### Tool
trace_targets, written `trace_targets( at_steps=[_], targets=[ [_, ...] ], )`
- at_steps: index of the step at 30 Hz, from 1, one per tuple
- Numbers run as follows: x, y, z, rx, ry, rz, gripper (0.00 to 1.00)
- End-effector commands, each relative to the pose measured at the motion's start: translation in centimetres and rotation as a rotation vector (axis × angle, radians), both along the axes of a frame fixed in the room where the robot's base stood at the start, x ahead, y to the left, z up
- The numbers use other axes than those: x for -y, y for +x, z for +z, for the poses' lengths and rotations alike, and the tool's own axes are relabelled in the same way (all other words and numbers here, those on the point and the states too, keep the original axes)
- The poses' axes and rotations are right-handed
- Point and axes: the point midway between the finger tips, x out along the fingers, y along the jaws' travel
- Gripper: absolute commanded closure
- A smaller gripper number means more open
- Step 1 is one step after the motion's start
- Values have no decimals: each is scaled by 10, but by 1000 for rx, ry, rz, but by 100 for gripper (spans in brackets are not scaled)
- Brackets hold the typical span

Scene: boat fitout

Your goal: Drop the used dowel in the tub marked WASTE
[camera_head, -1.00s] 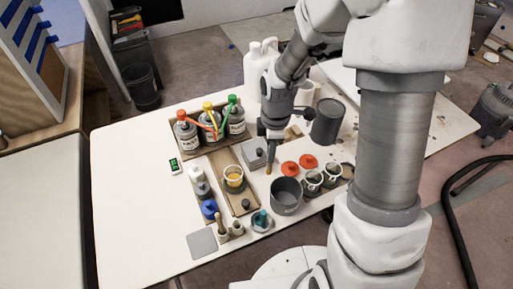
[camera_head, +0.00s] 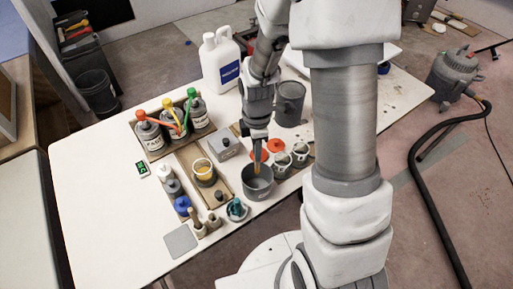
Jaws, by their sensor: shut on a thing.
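My gripper (camera_head: 257,148) points down, shut on a thin tan dowel with an amber tip (camera_head: 257,168). The dowel hangs upright in front of the opening of a grey round tub (camera_head: 257,190) on the white table. Its lower end overlaps the tub's far inside wall in the picture; I cannot tell how deep it reaches. No WASTE marking is readable on this tub. A taller dark grey container (camera_head: 289,104) stands behind and right of my gripper, also with no readable mark.
Right of the tub are small jars (camera_head: 299,154) and red lids (camera_head: 275,146). Left are an amber-filled cup (camera_head: 204,173), a grey box (camera_head: 225,144) and bottles with coloured spouts (camera_head: 173,127). A white jug (camera_head: 221,62) stands behind. The table's left part is clear.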

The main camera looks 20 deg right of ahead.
Motion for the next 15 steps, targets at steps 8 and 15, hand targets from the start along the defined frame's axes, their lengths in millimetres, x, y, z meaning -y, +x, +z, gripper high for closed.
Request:
trace_targets(
  at_steps=[8, 15],
  targets=[
    [0, 0, -27, 0, 1, 0, 100],
    [0, 0, -44, -1, 0, 1, 100]
  ],
)
